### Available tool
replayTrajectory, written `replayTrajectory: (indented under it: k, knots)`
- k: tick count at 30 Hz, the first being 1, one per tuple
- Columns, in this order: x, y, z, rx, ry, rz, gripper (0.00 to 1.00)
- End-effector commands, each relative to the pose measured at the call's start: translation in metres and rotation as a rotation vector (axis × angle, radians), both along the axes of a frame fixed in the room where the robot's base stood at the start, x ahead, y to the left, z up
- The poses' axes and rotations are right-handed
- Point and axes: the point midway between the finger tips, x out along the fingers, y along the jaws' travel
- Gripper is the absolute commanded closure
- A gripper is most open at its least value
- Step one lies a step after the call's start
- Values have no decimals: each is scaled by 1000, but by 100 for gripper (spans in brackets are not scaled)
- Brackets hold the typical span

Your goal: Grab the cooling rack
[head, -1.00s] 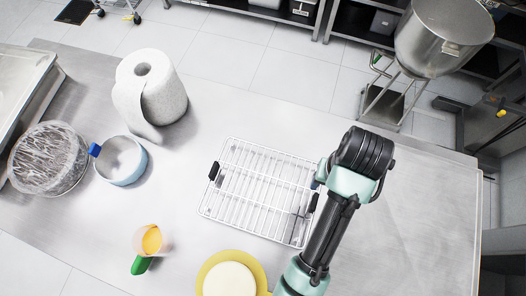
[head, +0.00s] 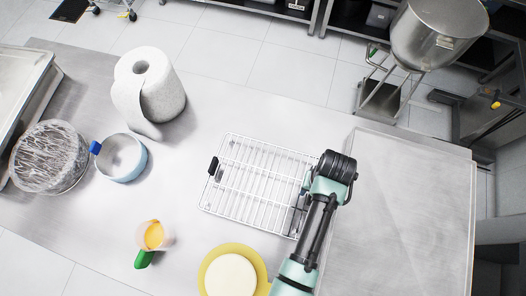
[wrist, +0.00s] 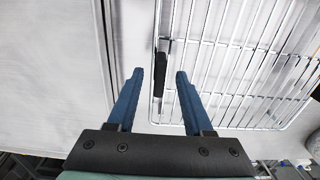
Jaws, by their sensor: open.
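The cooling rack (head: 250,188) is a white wire grid lying on the steel table, with a black handle (head: 213,166) on its left side. Its right edge is partly hidden behind my arm in the head view. In the wrist view the rack (wrist: 245,55) fills the upper right, and its near black handle (wrist: 160,75) stands between and beyond my fingertips. My gripper (wrist: 159,75) is open, with its two blue fingers apart and nothing held. The right fingertip is close to the handle; I cannot tell whether it touches.
A paper towel roll (head: 148,88), a blue-rimmed pan (head: 122,158), a wrapped bowl (head: 48,157), a measuring cup (head: 152,236) and a yellow plate (head: 258,262) with a white round stand left and in front of the rack. A flat steel sheet (head: 410,215) lies on the right.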

Motion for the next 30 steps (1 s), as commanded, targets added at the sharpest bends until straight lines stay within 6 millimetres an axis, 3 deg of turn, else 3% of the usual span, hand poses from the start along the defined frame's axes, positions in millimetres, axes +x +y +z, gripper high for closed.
replayTrajectory:
  k: [4,11,14,20,30]
  knots:
    - [-1,0,-11,0,1,0,49]
    - [0,0,-13,0,-1,0,49]
    - [0,0,-13,0,-1,0,61]
    - [0,0,-13,0,-1,0,97]
    - [0,0,-12,0,-1,0,100]
